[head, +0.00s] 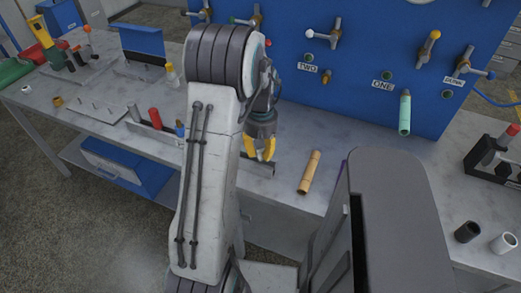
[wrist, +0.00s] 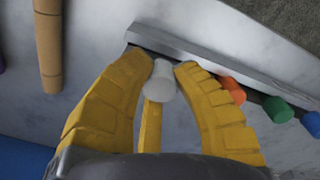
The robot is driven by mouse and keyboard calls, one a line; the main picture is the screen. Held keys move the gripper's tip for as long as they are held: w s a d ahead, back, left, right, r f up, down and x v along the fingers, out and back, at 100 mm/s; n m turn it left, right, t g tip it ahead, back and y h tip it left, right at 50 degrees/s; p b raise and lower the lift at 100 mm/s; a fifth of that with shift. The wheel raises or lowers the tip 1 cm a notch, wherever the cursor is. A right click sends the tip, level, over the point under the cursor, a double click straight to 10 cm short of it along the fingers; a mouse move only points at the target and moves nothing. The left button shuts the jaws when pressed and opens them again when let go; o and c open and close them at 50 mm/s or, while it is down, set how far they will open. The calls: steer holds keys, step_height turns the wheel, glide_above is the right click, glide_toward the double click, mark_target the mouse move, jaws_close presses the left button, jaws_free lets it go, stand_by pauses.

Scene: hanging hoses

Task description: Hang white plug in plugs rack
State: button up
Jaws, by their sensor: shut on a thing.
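My gripper (wrist: 167,72) has its yellow fingers closed around a white plug (wrist: 162,82), whose round white end shows between the fingertips. The plugs rack is a long grey metal rail (wrist: 215,58) just past the fingertips. An orange plug (wrist: 232,90), a green plug (wrist: 277,109) and a blue plug (wrist: 312,124) sit along it to the right. The white plug overlaps the rail's dark edge near its left end; I cannot tell whether it touches. In the head view my gripper (head: 262,150) points down at the rack's right end (head: 262,166); the white plug is hidden there.
A tan segmented hose (head: 311,172) lies on the grey workbench (head: 345,135) to the right; it also shows in the wrist view (wrist: 49,45). A blue panel (head: 375,55) with valves stands behind. A red cylinder (head: 155,118) stands left of my arm.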

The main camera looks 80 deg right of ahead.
steer(key=shift+f+b, duration=0.8)
steer(key=shift+f, duration=0.3)
jaws_close()
steer(key=o, duration=1)
jaws_free()
steer(key=r, duration=1.2)
steer(key=shift+d, duration=0.2)
